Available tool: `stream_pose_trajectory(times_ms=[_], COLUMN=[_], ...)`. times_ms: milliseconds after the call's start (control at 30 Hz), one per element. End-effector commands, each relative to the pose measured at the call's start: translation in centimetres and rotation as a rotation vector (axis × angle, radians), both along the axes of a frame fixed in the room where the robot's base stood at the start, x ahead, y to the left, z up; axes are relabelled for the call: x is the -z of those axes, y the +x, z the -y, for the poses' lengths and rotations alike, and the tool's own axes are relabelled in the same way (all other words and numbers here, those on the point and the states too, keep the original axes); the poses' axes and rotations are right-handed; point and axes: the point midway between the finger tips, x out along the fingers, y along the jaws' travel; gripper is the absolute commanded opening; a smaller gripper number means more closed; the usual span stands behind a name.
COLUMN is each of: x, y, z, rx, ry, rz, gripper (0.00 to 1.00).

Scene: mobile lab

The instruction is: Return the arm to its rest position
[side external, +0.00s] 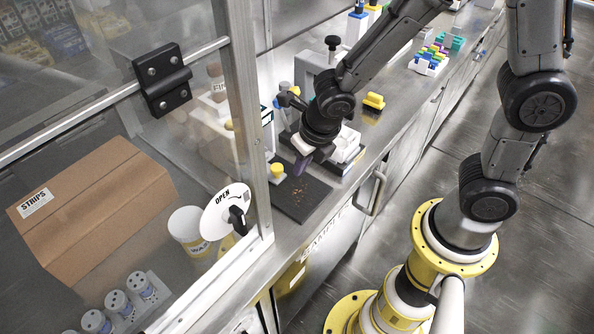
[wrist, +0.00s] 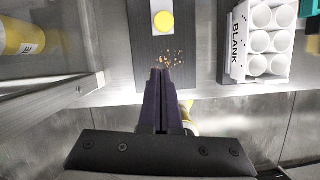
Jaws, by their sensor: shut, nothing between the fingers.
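My gripper (side external: 303,165) hangs low over the dark mat (side external: 298,200) on the steel bench. In the wrist view my gripper (wrist: 161,72) has its two dark purple fingers side by side, shut and empty. Brown crumbs lie on the mat just ahead of the fingertips. A yellow-topped container (wrist: 163,21) stands on the mat beyond the crumbs. It also shows beside my gripper in the side external view (side external: 277,171).
A glass sash with an "OPEN" disc (side external: 228,211) stands left of my gripper. Behind the glass is a cardboard box (side external: 92,213). A white "BLANK" rack (wrist: 262,40) is at the right in the wrist view. A yellow item (side external: 374,101) and coloured tubes stand farther along the bench.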

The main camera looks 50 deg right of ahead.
Motion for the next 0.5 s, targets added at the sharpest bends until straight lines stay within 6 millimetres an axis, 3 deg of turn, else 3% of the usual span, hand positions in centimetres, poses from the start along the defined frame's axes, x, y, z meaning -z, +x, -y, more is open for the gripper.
stream_pose_trajectory(times_ms=[133, 367, 500], x=[-2.7, -4.7, -6.5], y=[-0.8, -1.5, -1.1], z=[-0.2, -0.2, 1.0], rx=[-0.002, 0.000, 0.043], ry=[0.002, 0.000, 0.018], rz=[0.004, 0.000, 0.043], gripper=[0.00, 0.00, 0.00])
